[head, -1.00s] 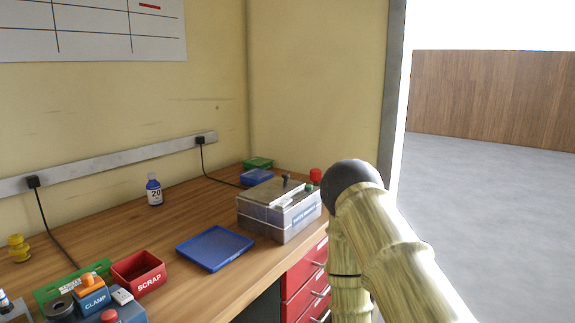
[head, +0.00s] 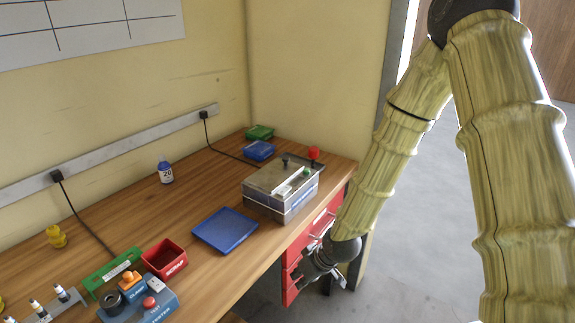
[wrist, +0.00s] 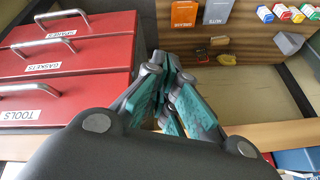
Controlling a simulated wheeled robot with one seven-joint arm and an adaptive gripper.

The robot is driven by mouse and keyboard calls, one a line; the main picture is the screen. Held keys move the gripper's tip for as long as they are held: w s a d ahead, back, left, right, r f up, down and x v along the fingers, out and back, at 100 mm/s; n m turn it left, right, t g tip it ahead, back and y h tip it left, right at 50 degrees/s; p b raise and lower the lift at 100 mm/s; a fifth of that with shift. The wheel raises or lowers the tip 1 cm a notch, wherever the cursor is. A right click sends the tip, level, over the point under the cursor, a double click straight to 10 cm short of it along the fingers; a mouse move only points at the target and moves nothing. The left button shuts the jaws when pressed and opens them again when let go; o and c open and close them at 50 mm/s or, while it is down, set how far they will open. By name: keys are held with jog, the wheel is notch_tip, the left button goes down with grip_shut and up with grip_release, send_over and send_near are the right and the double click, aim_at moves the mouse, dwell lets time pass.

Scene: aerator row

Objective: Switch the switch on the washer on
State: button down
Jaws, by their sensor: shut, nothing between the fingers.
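A grey metal box with a blue-and-white front label, which appears to be the washer (head: 283,200), stands on the wooden bench near its right end in the head view. Its lid carries a small dark upright part (head: 285,161), which may be the switch; its setting is too small to tell. A red knob (head: 313,153) stands at the box's back right. My gripper (head: 336,283) is below the bench top, in front of the red drawers, low and to the right of the box. In the wrist view its teal fingers (wrist: 177,108) are together and empty. The washer is not clearly seen there.
Red drawers (wrist: 65,60) with bar handles are close at left in the wrist view. On the bench are a blue tray (head: 225,230), a red scrap bin (head: 165,258), a blue control box (head: 140,303) and a bottle (head: 165,171). The bench edge lies above my gripper.

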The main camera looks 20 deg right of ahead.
jog(key=w+d+r+n+t, duration=0.1)
jog(key=w+r, duration=0.3)
jog(key=r, duration=0.6)
jog(key=w+d+r+n+t+p, duration=0.1)
jog(key=w+r, duration=0.3)
jog(key=r, duration=0.7)
jog(key=w+d+r+n+t+y+p, duration=0.1)
jog(key=w+d+r+n, duration=0.1)
jog(key=r, duration=0.9)
jog(key=shift+w+d+r+n+t, duration=0.15)
jog(key=shift+w+d+n+t, duration=0.25)
jog(key=shift+w, duration=0.6)
jog(key=shift+w, duration=0.1)
jog(key=p, duration=0.2)
send_over(287, 189)
jog(key=f, duration=0.6)
jog(key=shift+s+a+f, duration=0.15)
jog(key=shift+s+f, duration=0.2)
jog(key=shift+s, duration=0.05)
jog(key=f, duration=0.2)
jog(key=shift+w+f+p, duration=0.25)
jog(key=shift+f+p, duration=0.05)
jog(key=shift+w+f, duration=0.1)
jog(key=shift+f, duration=0.75)
jog(key=shift+f, duration=0.15)
